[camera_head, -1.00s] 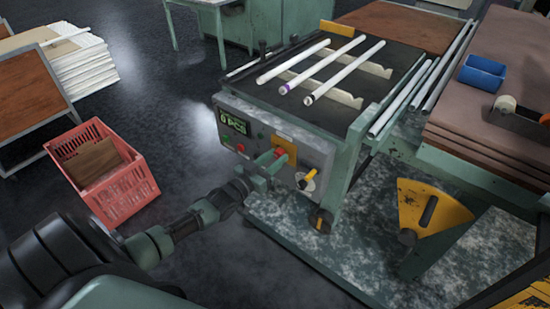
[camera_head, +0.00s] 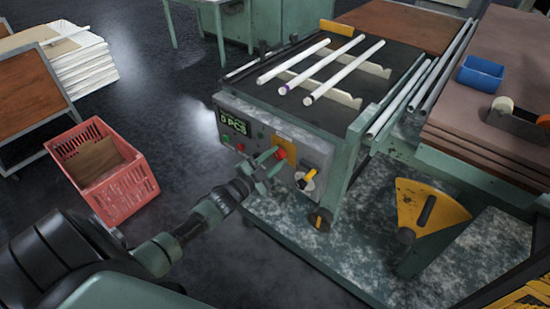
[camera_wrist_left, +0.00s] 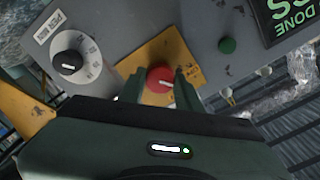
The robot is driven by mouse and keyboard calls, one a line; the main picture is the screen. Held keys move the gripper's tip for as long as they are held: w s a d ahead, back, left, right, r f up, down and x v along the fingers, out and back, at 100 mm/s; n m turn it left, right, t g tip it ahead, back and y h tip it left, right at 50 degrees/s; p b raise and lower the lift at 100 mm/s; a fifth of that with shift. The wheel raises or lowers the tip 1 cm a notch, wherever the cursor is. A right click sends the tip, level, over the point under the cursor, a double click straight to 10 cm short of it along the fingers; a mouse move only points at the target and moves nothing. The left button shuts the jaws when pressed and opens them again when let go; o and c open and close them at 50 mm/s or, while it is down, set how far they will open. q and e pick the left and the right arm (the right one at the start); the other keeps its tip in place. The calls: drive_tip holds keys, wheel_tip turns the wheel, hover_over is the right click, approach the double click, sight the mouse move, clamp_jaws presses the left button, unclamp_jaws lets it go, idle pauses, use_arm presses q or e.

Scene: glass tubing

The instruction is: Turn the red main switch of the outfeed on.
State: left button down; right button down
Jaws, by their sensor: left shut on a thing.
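The red main switch (camera_head: 280,153) is a round knob on a yellow plate (camera_head: 287,147) on the front panel of the outfeed. In the left wrist view the red knob (camera_wrist_left: 160,79) shows a white pointer line, which lies roughly across the picture. My left gripper (camera_head: 270,164) is at the panel, with its fingers on either side of the knob. In the left wrist view the left gripper (camera_wrist_left: 159,86) is shut on the knob. My right gripper is not in view.
The panel also carries a lit green display (camera_head: 234,122), a black rotary dial (camera_wrist_left: 68,62) and a green button (camera_wrist_left: 227,45). Several glass tubes (camera_head: 318,67) lie on the outfeed's top. A red crate (camera_head: 125,195) stands on the floor at left.

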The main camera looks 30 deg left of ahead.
use_arm(q)
drive_tip(key=m, duration=0.3)
drive_tip(key=shift+m+b, duration=0.3)
drive_tip(key=shift+d+m+b, duration=0.1)
drive_tip(key=shift+m+b, duration=0.4)
drive_tip(key=shift+m, duration=1.3)
drive_tip(key=c, duration=1)
unclamp_jaws()
drive_tip(key=shift+o, duration=0.2)
drive_tip(key=shift+s, duration=0.1)
